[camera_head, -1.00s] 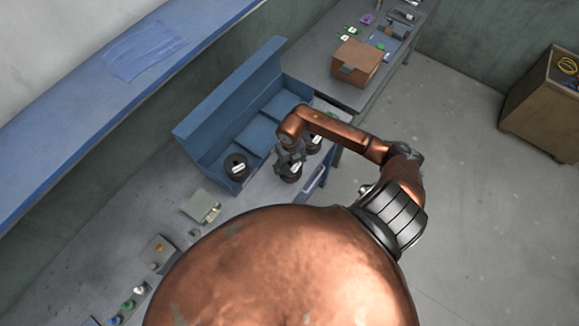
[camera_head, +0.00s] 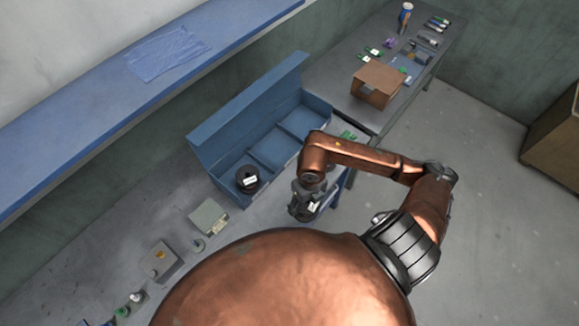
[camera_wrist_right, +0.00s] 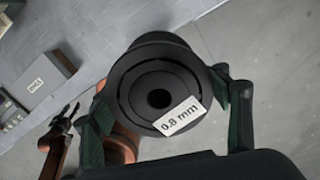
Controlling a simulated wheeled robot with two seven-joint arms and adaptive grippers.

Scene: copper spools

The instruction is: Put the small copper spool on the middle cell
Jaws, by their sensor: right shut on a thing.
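The blue three-cell bin (camera_head: 236,115) stands on the grey bench in the head view. A dark spool with a white label (camera_head: 247,180) sits in its near left cell. The middle cell (camera_head: 272,150) looks empty. My right gripper (camera_head: 305,196) is in front of the bin, outside its front edge. It is shut on a dark spool, which in the wrist view (camera_wrist_right: 158,92) faces the camera between the two fingers and carries a "0.8 mm" label. The copper winding is hidden. My left gripper (camera_wrist_right: 66,116) shows small at the left of the wrist view; its jaws are unclear.
The far right cell (camera_head: 305,121) also looks empty. A cardboard box (camera_head: 377,84) and small parts stand on the far bench. A pale box (camera_head: 208,217) and a grey box (camera_head: 161,262) lie near left of the bin. My right forearm hides the bench right of the bin.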

